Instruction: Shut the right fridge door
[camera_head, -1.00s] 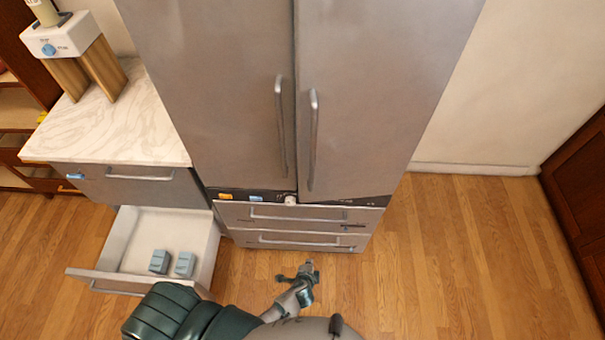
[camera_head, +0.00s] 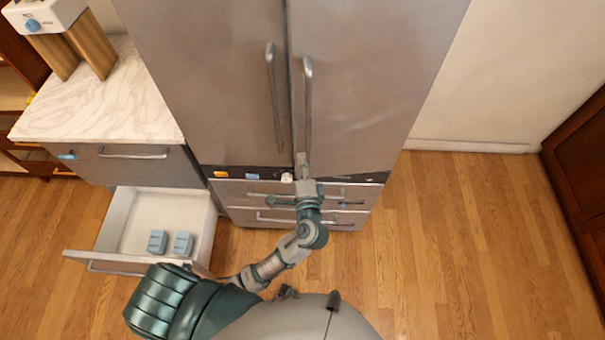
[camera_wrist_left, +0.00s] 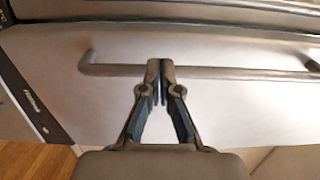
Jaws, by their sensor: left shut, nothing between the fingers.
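The right fridge door (camera_head: 375,80) is a tall grey metal panel beside the left fridge door (camera_head: 205,80). The two doors look nearly flush along the seam between them; I cannot tell whether the right one is fully shut. The right door's handle (camera_head: 307,110) is a vertical bar near the seam, and it crosses the left wrist view (camera_wrist_left: 230,74). My left gripper (camera_head: 302,160) is shut and empty at the handle's lower end. In the left wrist view its fingertips (camera_wrist_left: 160,68) overlap the handle; contact is unclear. My right gripper is not in view.
Drawers (camera_head: 350,192) lie below the fridge doors, partly behind my left arm. At the left, an open white drawer (camera_head: 118,225) holds two grey-blue blocks (camera_head: 170,243) under a marble counter (camera_head: 95,100). The wooden floor (camera_head: 450,240) at the right is clear.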

